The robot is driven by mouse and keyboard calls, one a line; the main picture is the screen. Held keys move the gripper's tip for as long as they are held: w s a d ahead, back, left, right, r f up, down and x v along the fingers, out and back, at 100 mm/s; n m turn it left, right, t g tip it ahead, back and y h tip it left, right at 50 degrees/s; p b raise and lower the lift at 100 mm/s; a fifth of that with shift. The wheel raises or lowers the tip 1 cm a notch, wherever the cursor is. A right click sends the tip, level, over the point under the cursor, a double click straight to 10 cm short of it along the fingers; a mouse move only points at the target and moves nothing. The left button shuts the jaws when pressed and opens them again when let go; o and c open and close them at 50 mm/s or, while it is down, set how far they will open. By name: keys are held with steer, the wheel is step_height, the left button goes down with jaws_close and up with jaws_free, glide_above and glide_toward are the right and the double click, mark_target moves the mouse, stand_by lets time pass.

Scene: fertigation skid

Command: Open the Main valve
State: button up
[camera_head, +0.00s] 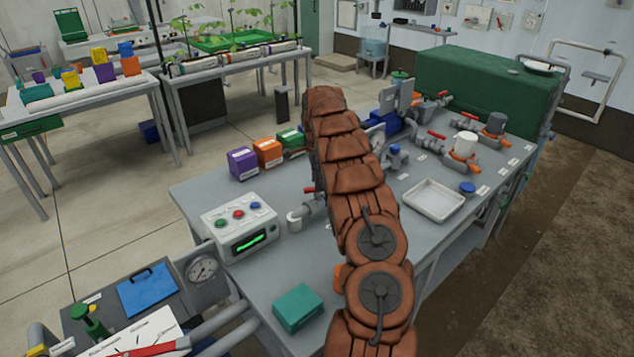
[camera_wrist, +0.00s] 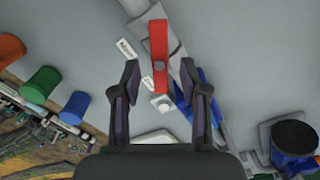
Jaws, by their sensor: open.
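In the wrist view my gripper (camera_wrist: 160,68) is open, with its two dark fingers apart and nothing between the pads that I can see held. A red lever handle (camera_wrist: 158,40) lies just ahead of the fingertips, roughly in line with the gap, on a grey pipe fitting with a pale nut (camera_wrist: 162,103). White labels sit beside it; I cannot read which valve this is. In the head view my arm hides the gripper and the middle of the bench. Red-handled valves show there at left (camera_head: 309,191) and at right (camera_head: 466,116), (camera_head: 437,136).
The grey bench (camera_head: 225,190) holds a control box (camera_head: 240,228), a teal box (camera_head: 298,308), coloured boxes (camera_head: 243,163) and a white tray (camera_head: 434,200). A green tank (camera_head: 480,85) stands behind. In the wrist view blue parts (camera_wrist: 205,95) lie close to the right finger.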

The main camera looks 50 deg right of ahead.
steer(key=shift+f, duration=0.8)
jaws_close()
